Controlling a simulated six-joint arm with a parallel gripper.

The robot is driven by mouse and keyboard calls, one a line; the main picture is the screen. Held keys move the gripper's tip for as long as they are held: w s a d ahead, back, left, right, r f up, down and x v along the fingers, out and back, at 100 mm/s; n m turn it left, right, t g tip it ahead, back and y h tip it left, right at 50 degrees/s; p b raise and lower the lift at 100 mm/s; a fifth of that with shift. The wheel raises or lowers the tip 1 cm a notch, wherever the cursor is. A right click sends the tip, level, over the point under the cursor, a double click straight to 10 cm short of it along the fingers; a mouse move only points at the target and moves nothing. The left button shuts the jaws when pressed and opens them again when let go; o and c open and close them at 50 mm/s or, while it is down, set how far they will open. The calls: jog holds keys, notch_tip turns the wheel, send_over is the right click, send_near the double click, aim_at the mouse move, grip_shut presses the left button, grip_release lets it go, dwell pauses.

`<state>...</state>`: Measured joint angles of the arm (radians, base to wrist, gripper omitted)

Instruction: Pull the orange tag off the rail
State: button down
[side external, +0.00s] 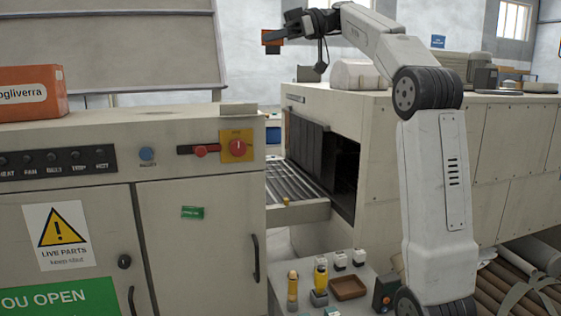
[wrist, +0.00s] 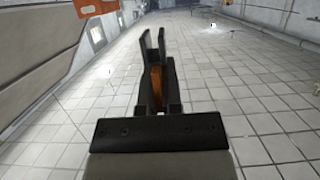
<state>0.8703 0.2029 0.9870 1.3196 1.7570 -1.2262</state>
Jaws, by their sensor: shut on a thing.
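My gripper (side external: 275,40) is high up at the top middle of the side view, above the machine. It is shut on an orange piece, which looks like the orange tag (side external: 271,36). In the wrist view my gripper (wrist: 154,45) points away, and the orange tag (wrist: 155,88) shows as a narrow strip between the two dark fingers. The tag is held in the air, with no contact with anything else visible. Its far side is hidden by the fingers. I cannot make out which part is the rail.
An orange carton (side external: 32,93) sits on the beige cabinet (side external: 195,220) at left. A large grey board (side external: 135,45) stands behind it. The tunnel (side external: 335,110) and its roller conveyor (side external: 300,183) are below. Several small items stand on a low bench. The wrist view shows open tiled floor.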

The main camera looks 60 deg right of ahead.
jog(key=shift+r, duration=1.9)
dwell(0.9)
jog(key=shift+w, duration=0.1)
dwell(0.9)
